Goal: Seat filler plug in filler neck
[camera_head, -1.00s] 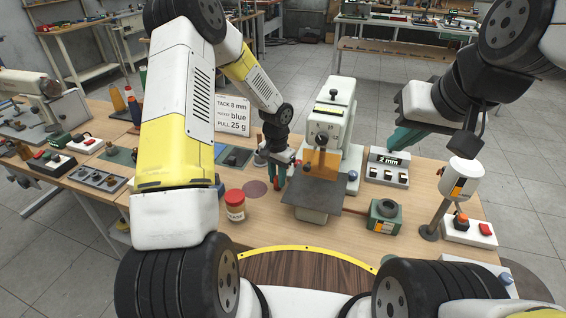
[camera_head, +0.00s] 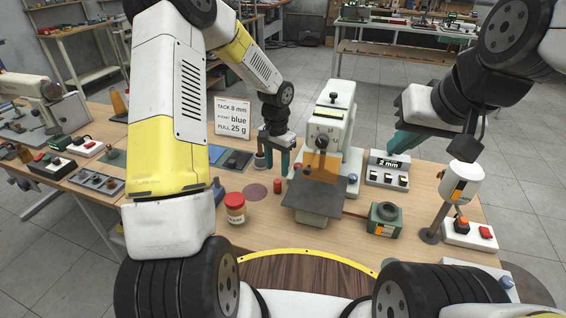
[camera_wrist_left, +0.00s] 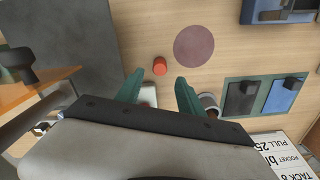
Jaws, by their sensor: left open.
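A small red cylinder (camera_head: 277,185), which looks like the filler plug, stands on the table left of the grey plate. It also shows in the left wrist view (camera_wrist_left: 160,66), beyond the fingertips. My left gripper (camera_head: 278,160) is open and empty above and behind the red cylinder; its green fingers (camera_wrist_left: 160,95) are spread apart in the wrist view. A green block with a dark round top (camera_head: 385,217) stands to the right; I cannot tell whether it is the filler neck. My right gripper (camera_head: 405,140) hangs at the right, its jaw gap unclear.
The white machine with a grey plate (camera_head: 315,197) stands mid-table. A red-lidded jar (camera_head: 235,208) is at the left front, near a dark round patch (camera_head: 256,191). A white sign (camera_head: 232,117), a switch box (camera_head: 388,170) and a lamp post (camera_head: 438,215) stand around.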

